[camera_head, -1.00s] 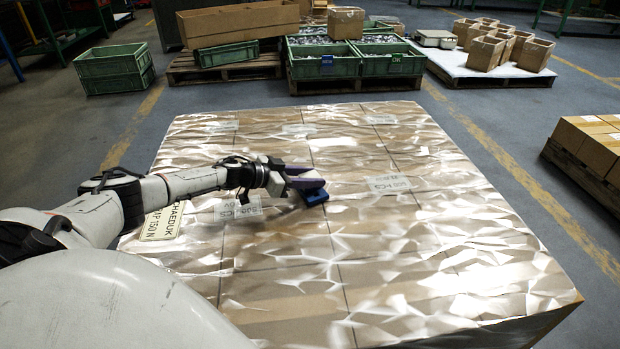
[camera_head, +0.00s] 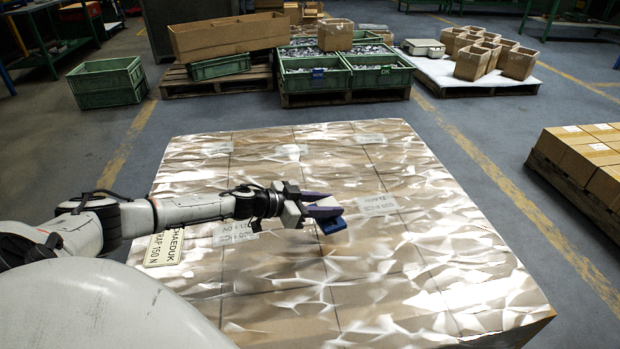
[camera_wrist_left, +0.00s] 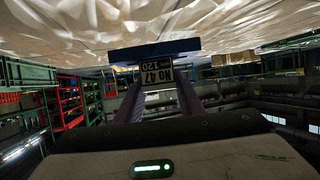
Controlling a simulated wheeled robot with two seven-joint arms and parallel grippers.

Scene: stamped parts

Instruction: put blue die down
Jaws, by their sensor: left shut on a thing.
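The blue die (camera_head: 333,225) is a small dark blue block at the fingertips of my left gripper (camera_head: 326,207), over the middle of the film-wrapped carton stack (camera_head: 420,270). My left gripper's purple fingers are shut on it. In the left wrist view the die (camera_wrist_left: 155,51) shows its blue plate across the fingertips, with a pale label reading "NO 47 120" between the fingers. The wrapped top lies close beyond the plate in that inverted view. I cannot tell whether the die touches it. My right gripper is not in view.
The wrapped top is broad and clear around the die, with flat printed labels (camera_head: 377,205). Beyond the stack are green bins (camera_head: 380,77) on a pallet, green crates (camera_head: 108,82) at left, and cartons (camera_head: 585,155) on a pallet at right. Grey floor lies between.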

